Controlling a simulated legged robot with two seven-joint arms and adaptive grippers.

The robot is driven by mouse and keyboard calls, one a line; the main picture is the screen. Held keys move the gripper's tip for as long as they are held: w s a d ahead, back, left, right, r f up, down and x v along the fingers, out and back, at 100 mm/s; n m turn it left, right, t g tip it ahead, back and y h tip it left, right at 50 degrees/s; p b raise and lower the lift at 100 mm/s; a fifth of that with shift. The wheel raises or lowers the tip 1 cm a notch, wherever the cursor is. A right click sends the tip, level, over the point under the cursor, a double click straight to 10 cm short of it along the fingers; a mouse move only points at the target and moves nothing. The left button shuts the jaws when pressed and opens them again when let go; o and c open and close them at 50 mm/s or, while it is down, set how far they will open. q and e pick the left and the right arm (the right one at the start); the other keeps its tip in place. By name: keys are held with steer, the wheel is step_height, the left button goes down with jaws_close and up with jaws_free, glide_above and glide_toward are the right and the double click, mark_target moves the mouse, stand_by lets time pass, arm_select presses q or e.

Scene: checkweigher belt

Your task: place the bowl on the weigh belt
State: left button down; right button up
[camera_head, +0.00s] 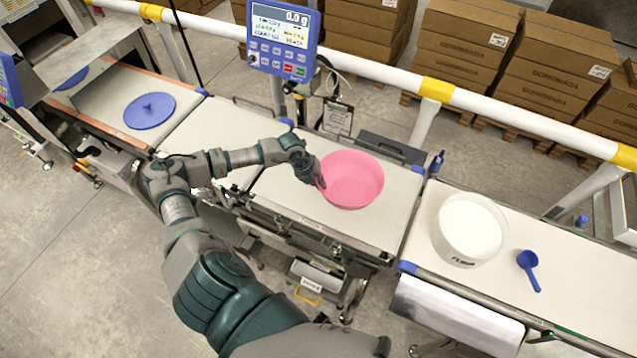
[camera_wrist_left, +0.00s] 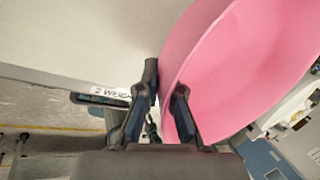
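The pink bowl (camera_head: 352,180) is over the middle belt section, the weigh belt (camera_head: 283,192), below the blue display. My left gripper (camera_head: 316,176) is at the bowl's left rim. In the left wrist view, the fingers of my left gripper (camera_wrist_left: 165,92) straddle the wall of the bowl (camera_wrist_left: 245,65), one on each side, and look shut on it. I cannot tell whether the bowl's base touches the belt. The display (camera_head: 282,27) reads 0.0 g. My right gripper is not in view.
A white tub (camera_head: 468,229) and a blue scoop (camera_head: 529,268) are on the right belt. A blue lid (camera_head: 149,110) lies on the left belt. A white and yellow rail (camera_head: 380,72) runs behind. The weigh belt is bare on both sides of the bowl.

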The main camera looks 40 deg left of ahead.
arm_select(q)
steer(key=shift+w+a+f, duration=0.15)
steer(key=shift+w+a, duration=0.3)
steer(key=shift+a, duration=0.2)
steer(key=shift+f+p, duration=0.45)
steer(key=shift+f, duration=1.3)
steer(key=c, duration=1.3)
jaws_free()
steer(key=b+v, duration=0.2)
steer(key=v, duration=1)
steer(key=shift+r, duration=0.1)
